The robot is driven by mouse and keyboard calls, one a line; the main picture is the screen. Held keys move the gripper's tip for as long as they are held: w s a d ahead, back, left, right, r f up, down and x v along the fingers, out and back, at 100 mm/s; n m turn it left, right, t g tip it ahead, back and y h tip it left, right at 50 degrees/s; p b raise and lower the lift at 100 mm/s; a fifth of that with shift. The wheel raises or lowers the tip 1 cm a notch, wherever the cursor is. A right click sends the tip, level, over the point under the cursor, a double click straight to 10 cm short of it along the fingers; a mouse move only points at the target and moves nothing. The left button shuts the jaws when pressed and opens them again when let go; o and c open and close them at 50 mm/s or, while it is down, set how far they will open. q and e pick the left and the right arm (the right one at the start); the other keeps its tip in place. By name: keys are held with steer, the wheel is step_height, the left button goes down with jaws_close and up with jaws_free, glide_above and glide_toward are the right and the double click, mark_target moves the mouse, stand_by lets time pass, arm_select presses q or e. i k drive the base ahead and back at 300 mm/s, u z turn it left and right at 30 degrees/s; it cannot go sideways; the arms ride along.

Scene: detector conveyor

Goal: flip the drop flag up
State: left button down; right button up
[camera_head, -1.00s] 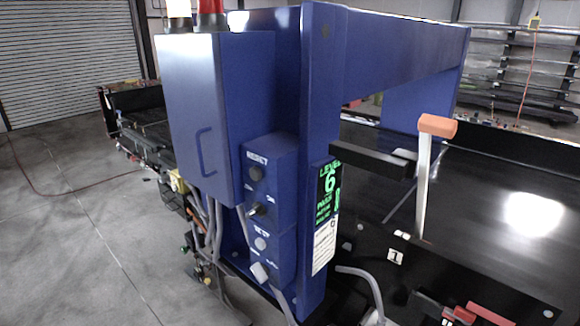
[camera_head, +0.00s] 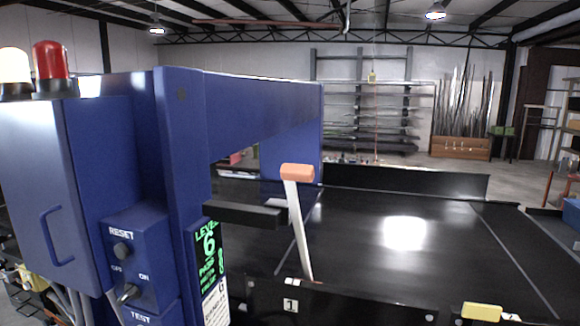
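The drop flag (camera_head: 299,222) is a flat white lever with an orange block at its top. It stands nearly upright, leaning slightly left, at the near edge of the conveyor. A black bar (camera_head: 243,213) reaches out from the blue detector frame (camera_head: 185,150) and ends beside the flag's upper part. I cannot tell if they touch. Neither of my grippers is in view.
The control box (camera_head: 135,255) with a reset button and a switch is at the left. Red and white lamps (camera_head: 52,62) stand above it. The black conveyor belt (camera_head: 370,240) is bare to the right. A yellow block (camera_head: 482,312) is at the bottom right edge.

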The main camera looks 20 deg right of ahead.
mark_target(291, 173)
steer(key=u, duration=0.05)
steer(key=k, duration=0.5)
steer(key=u, duration=1)
steer(key=i, duration=0.9)
steer(key=z, duration=1.95)
